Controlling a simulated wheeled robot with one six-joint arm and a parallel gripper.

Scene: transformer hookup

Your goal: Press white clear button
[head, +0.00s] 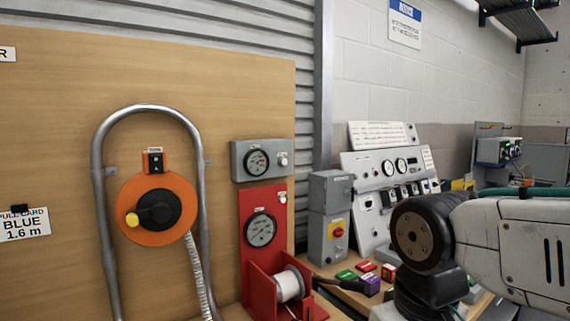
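Two small white knobs or buttons show. One (283,159) is on the right side of a grey gauge box (241,174) on the wooden board. The other (282,197) is at the upper right of the red panel (249,207) just below. Their labels are too small to read, so I cannot tell whether either is the clear button. My arm comes in from the right edge, to the right of and apart from both. My gripper is not in view.
An orange reel (128,196) with a yellow knob hangs inside a bent metal tube at left. A white spool (290,284) sits in the red holder. A sloped control panel (365,171) and a grey box with a red switch (338,232) stand behind small coloured boxes (367,267).

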